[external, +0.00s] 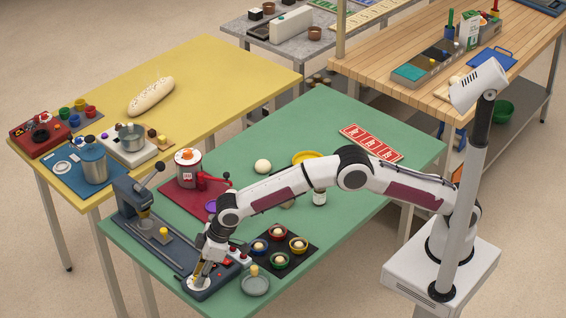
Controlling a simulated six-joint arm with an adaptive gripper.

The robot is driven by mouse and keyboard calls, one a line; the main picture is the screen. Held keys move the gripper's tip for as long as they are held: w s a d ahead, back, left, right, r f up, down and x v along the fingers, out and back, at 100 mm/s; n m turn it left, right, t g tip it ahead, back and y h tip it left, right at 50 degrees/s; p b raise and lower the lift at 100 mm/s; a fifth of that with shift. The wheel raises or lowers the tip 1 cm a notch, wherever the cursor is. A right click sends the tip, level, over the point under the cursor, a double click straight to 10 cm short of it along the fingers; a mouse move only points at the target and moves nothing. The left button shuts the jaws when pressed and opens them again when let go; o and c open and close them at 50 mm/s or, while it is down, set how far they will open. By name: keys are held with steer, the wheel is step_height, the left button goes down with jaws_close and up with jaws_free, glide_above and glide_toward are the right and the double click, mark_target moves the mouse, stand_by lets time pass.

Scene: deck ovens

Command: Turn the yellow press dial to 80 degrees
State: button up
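A dark grey press (133,199) with a long base stands at the left edge of the green table. A small yellow piece (164,233) stands on its base, and another yellow part sits under the press head. My gripper (199,280) points down at the near end of the base, over a pale round disc (201,286). A little yellow shows beside the fingers; it may be the dial, mostly hidden by my gripper. I cannot tell whether the fingers touch it or how far apart they are.
Right of my gripper are a panel with red buttons (238,256), a grey dish (256,286) and a dark tray (283,265) with several coloured cups. A red machine (188,168) stands behind my arm. The green table's far middle (310,115) is clear.

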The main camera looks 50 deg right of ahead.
steer(key=shift+m, duration=0.6)
steer(key=shift+s+a+m+t+h, duration=0.1)
steer(key=shift+m+t+h, duration=0.3)
steer(key=shift+m, duration=0.75)
steer(key=shift+s+a+m+t+h, duration=0.1)
steer(key=shift+m+t+h, duration=0.1)
steer(key=shift+m+h, duration=0.7)
steer(key=shift+m, duration=0.55)
steer(key=o, duration=1.1)
steer(key=v, duration=0.7)
steer(key=shift+d+r, duration=0.2)
